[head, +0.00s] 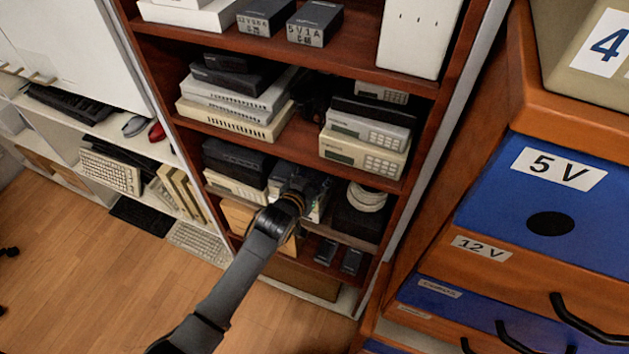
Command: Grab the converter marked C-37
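I cannot read a C-37 mark on any device, so I cannot tell which is the converter. Several box-shaped devices stand on the brown shelf unit (421,97). My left gripper (312,186) reaches into the lower middle shelf, in front of a light grey device (276,186) that it partly covers. Its fingers are dark and small against dark things, so I cannot tell whether they are open or shut, or touch anything. Beige keypad devices (362,154) sit one shelf above, to the right. My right gripper is not in view.
A coiled white cable (366,196) lies right of the gripper. Black boxes (238,158) stand to its left. Orange and blue drawers marked 5 V (510,200) fill the right side. Keyboards (111,171) lie at the left. Wooden floor (75,270) is open at lower left.

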